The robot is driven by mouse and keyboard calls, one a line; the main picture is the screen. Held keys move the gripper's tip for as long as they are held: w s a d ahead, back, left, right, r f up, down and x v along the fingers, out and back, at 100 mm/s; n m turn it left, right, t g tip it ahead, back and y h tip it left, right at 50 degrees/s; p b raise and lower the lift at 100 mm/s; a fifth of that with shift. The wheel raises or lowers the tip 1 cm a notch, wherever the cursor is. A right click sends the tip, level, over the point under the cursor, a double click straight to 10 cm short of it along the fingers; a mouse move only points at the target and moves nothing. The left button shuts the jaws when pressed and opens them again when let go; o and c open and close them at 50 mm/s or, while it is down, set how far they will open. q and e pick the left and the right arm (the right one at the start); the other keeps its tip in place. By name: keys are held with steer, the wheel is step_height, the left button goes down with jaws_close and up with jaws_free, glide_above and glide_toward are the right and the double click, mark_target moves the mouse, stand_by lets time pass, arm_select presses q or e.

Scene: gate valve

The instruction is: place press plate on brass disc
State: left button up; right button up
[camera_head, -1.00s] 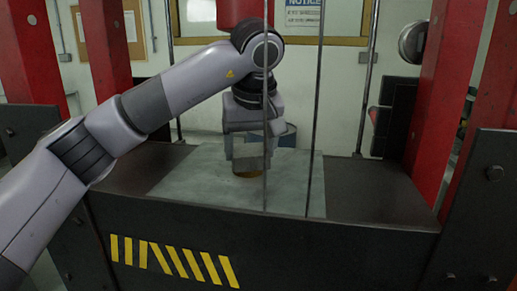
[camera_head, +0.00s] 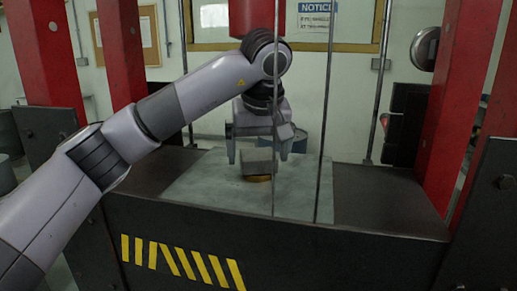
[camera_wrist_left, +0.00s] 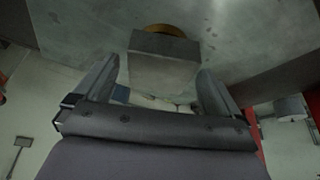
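The press plate, a grey metal block (camera_head: 259,161), sits on top of the brass disc (camera_head: 258,178) on the press bed. In the left wrist view the plate (camera_wrist_left: 163,60) covers much of the disc, and a curved brass edge (camera_wrist_left: 166,29) shows beyond it. My left gripper (camera_head: 257,153) is above and around the plate, with its fingers spread wide. The left wrist view shows a gap between each finger and the plate, with the gripper (camera_wrist_left: 158,68) empty. My right gripper is not in view.
A pale metal sheet (camera_head: 205,190) covers the middle of the dark press bed (camera_head: 375,205). Thin vertical rods (camera_head: 326,120) stand in front of and beside the work area. Red posts (camera_head: 455,110) flank the press.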

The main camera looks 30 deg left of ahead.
arm_select(q)
steer(key=shift+s+d+r, duration=0.15)
steer(key=shift+r, duration=0.55)
steer(key=s+d, duration=0.2)
steer(key=s, duration=0.1)
steer(key=s+d+b, duration=0.1)
steer(key=s+d, duration=0.2)
steer(key=s+d+b, duration=0.1)
steer(key=s+d, duration=0.1)
steer(key=s, duration=0.1)
steer(key=shift+s+d, duration=0.15)
steer(key=shift+s, duration=0.2)
